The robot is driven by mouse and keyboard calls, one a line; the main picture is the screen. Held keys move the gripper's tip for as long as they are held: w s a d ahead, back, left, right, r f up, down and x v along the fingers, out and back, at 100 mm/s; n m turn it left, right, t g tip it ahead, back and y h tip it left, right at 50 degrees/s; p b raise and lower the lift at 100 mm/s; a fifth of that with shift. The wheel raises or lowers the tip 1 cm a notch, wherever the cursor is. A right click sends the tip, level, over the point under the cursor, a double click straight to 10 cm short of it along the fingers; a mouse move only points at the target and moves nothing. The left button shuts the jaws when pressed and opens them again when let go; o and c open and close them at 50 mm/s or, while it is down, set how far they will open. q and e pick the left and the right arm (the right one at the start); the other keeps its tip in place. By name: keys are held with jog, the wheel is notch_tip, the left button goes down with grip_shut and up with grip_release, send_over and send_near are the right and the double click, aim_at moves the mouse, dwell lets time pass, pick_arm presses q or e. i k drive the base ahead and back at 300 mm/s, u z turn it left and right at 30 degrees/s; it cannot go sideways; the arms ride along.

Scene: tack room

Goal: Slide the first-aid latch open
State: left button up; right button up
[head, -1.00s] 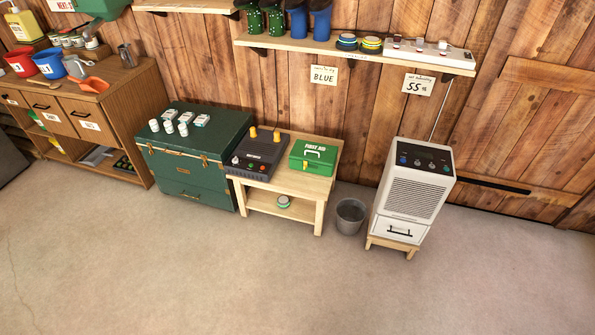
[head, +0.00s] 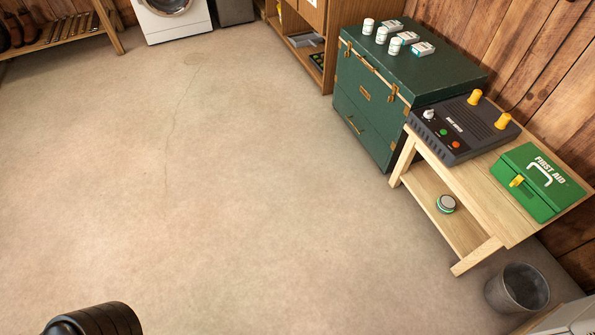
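The green first-aid box (head: 533,196) stands closed on the right end of the light wooden bench (head: 482,193). It has a white handle and white "FIRST AID" lettering on top. Its small yellow latch (head: 517,181) shows on the front face near the left side; I cannot tell its exact position. A dark rounded part at the bottom left edge looks like part of my arm. No gripper fingers show in the head view, and nothing of mine is near the box.
A dark control unit (head: 463,127) with yellow knobs shares the bench. A green trunk (head: 405,85) with bottles and small boxes stands left of it. A grey bucket (head: 518,289) is on the floor by the bench's front right. The floor at left is clear.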

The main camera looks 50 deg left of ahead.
aim_at(519, 178)
jog(key=k, duration=0.6)
jog(key=u, duration=0.7)
jog(key=i, duration=1.9)
jog(key=z, duration=0.15)
